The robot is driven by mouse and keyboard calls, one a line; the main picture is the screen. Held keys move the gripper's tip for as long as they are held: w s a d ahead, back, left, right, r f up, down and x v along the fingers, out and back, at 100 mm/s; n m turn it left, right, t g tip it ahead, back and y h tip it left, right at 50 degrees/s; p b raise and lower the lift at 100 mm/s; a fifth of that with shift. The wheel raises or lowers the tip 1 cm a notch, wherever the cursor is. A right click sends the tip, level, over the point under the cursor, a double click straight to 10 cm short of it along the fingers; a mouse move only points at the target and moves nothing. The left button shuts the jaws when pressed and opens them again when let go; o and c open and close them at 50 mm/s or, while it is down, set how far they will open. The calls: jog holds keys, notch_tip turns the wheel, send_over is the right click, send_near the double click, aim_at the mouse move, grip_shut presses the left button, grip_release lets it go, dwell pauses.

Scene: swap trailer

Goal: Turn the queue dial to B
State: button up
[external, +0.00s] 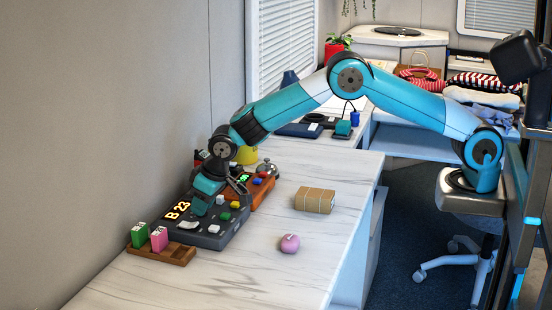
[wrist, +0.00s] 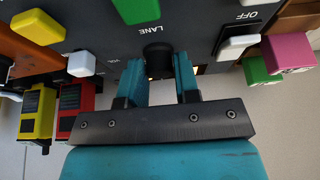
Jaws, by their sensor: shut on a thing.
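The dark grey control panel (external: 225,233) lies on the counter by the wall, with an orange lit display reading "B 23" (external: 178,210). In the wrist view a black round knob (wrist: 157,56) on the panel sits between my fingertips, with the word "LANE" printed beside it. My gripper (external: 200,206) points down at the panel. In the wrist view its two teal fingers (wrist: 160,72) are shut on the knob. The knob's pointer and scale are not visible, and in the external view my gripper hides the knob.
A wooden holder (external: 180,256) with green and pink tags stands at the panel's near end. An orange box (external: 263,190) and a bell (external: 268,169) are behind. A parcel (external: 315,200) and pink object (external: 289,243) lie right; the front counter is clear.

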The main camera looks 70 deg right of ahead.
jog(key=o, duration=0.9)
jog(key=shift+c, duration=0.2)
jog(key=v, duration=1.7)
jog(key=shift+s+r, duration=0.15)
